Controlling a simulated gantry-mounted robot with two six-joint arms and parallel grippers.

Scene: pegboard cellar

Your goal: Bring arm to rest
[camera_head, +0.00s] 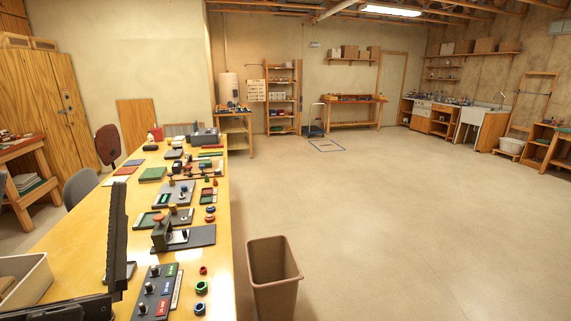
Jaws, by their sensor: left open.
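My left gripper (119,238) is dark and shows at the lower left, over the near end of the long yellow workbench (70,232). It is open, and I see nothing held in it. My dark left arm enters from the bottom left corner. The gripper stands between a pale open bin (38,284) on its left and a grey board with knobs and coloured labels (150,296) on its right. I cannot tell whether it touches either. My right gripper is not in view.
Several boards, fixtures and coloured nuts (201,287) line the bench's right side. A brown waste bin (292,294) stands on the floor beside the bench. A grey chair (79,187) is at the bench's left. The floor (400,220) to the right is clear.

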